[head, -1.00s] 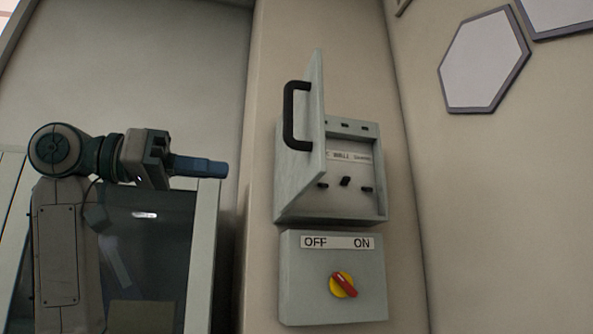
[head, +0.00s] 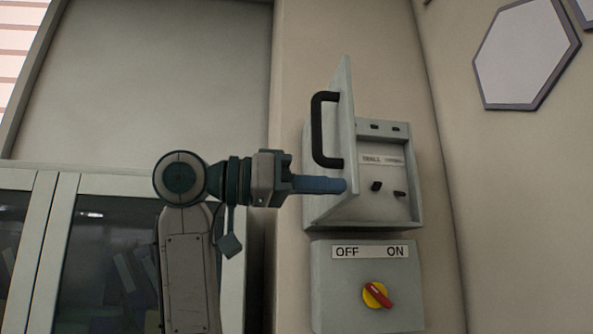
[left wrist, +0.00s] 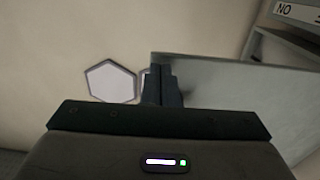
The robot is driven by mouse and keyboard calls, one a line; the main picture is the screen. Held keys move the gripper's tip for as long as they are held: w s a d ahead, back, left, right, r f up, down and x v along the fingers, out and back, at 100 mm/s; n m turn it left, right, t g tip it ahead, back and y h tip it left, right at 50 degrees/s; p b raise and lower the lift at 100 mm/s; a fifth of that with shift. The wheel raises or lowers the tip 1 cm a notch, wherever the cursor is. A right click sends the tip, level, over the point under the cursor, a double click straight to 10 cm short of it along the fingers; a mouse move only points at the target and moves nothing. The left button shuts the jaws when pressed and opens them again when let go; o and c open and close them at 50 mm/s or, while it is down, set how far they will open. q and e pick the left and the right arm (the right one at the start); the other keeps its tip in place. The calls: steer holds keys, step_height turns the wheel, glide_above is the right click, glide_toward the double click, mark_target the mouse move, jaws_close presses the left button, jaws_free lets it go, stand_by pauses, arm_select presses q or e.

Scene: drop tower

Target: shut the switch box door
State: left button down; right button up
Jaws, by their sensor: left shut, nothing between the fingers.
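The switch box (head: 410,215) is a grey box on the wall, and its small black switches show inside. Its door (head: 346,110) stands open on the left side, sticking out from the wall, with a black handle (head: 318,130) on its outer face. My left gripper (head: 343,186) is shut and empty, at the lower part of the door just below the handle; I cannot tell whether it touches. In the left wrist view the closed fingers (left wrist: 163,86) overlap the edge of the door panel (left wrist: 230,85). My right gripper is not in view.
Below is a second grey box (head: 330,290) marked OFF and ON with a red and yellow rotary switch (head: 377,295). A hexagonal panel (head: 525,55) is on the wall at right. A glass-fronted cabinet (head: 100,255) stands at left.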

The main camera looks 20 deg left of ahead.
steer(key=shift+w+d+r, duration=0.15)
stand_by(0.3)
